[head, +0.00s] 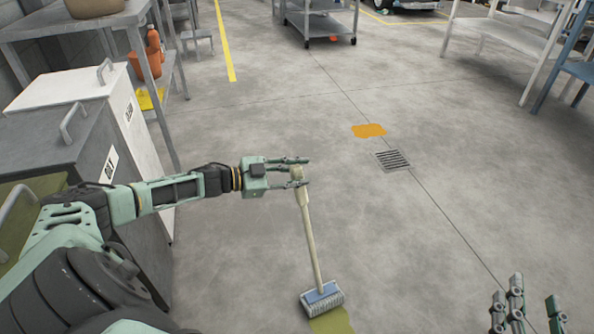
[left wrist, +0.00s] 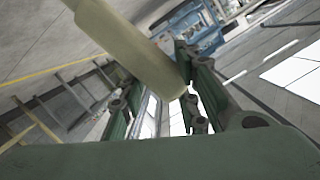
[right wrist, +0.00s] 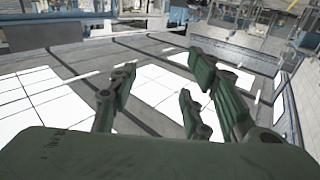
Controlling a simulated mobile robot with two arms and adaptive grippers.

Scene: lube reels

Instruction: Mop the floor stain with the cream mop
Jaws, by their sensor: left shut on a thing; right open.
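The cream mop (head: 309,235) stands slightly tilted, its pale handle running down to a blue head with grey bristles. My left gripper (head: 304,172) is shut on the top of its handle; the handle also fills the upper part of the left wrist view (left wrist: 130,45). An olive-green patch (head: 331,321) lies on the floor at the mop head, partly hidden by it and cut by the picture's lower edge. An orange stain (head: 369,131) lies on the floor farther off. My right gripper (head: 532,308) is open and empty at the lower right.
A floor drain (head: 392,160) lies just beyond the mop, near the orange stain. Grey and white bins (head: 75,95) and a metal table (head: 75,25) line the left side. A cart (head: 320,25) stands at the back, benches (head: 500,35) at the right. The middle floor is clear.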

